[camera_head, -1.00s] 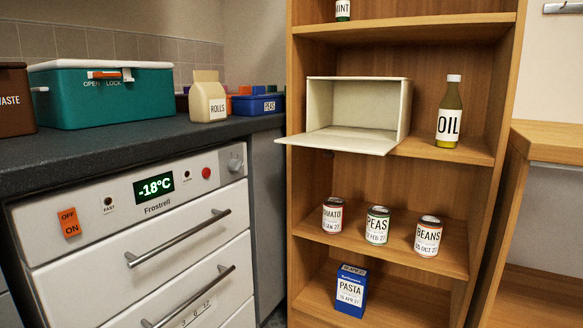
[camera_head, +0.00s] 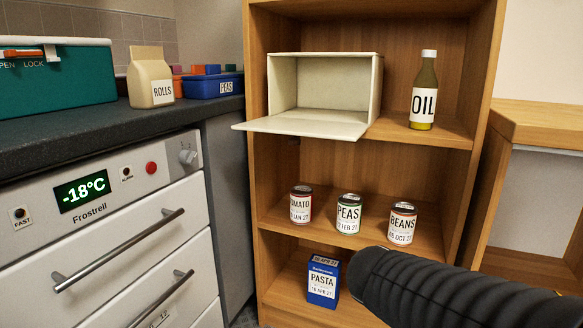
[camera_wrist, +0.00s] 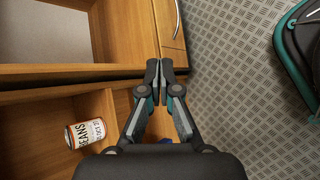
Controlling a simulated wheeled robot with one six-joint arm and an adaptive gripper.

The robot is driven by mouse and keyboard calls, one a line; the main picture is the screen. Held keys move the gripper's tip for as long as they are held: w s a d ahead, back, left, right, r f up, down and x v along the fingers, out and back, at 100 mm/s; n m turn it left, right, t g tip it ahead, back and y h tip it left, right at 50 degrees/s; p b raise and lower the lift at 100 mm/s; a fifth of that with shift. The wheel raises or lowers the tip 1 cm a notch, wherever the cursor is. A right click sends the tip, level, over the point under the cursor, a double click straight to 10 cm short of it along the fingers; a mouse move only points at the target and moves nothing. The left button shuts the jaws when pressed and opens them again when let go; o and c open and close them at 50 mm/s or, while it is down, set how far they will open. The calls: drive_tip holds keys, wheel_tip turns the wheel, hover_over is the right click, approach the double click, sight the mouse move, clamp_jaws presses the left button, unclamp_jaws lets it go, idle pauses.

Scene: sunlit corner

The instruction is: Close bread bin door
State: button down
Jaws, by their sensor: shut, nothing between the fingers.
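The bread bin (camera_head: 325,92) is a cream box on the upper shelf of the wooden unit. Its door (camera_head: 305,124) is folded down flat, jutting out past the shelf's front edge, and the bin looks empty inside. My gripper (camera_wrist: 158,66) shows in the wrist view with its fingers together and nothing between them. It is over the front of wooden shelving, with floor at its right. The bin is not seen in the wrist view. In the head view only my dark arm shows at the lower right, and the gripper is not visible there.
An oil bottle (camera_head: 424,90) stands right of the bin. Tomato (camera_head: 301,204), peas (camera_head: 348,213) and beans (camera_head: 402,223) tins stand on the shelf below. A pasta box (camera_head: 323,281) is lower down. The counter (camera_head: 110,127) with a rolls bag (camera_head: 150,79) is at the left.

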sight(303, 132)
drive_tip(key=w+a+r+n+t+h, duration=0.4)
drive_tip(key=w+a+n+t, duration=0.1)
drive_tip(key=w, duration=0.4)
drive_tip(key=w+a+r+n+t+h, duration=0.35)
drive_tip(key=w+a+n, duration=0.25)
drive_tip(key=w, duration=0.2)
drive_tip(key=w+a+n+t+y, duration=0.2)
drive_tip(key=a+n+t+y, duration=0.35)
drive_tip(key=a, duration=0.55)
drive_tip(key=w+a+n+t+y, duration=0.25)
drive_tip(key=a+n+t, duration=0.35)
drive_tip(key=a+t, duration=0.3)
drive_tip(key=w+r, duration=0.7)
drive_tip(key=r, duration=0.4)
drive_tip(key=shift+w+d+r+b, duration=0.15)
drive_tip(key=shift+d+r+b, duration=0.15)
drive_tip(key=shift+d, duration=0.1)
drive_tip(key=shift+r, duration=0.1)
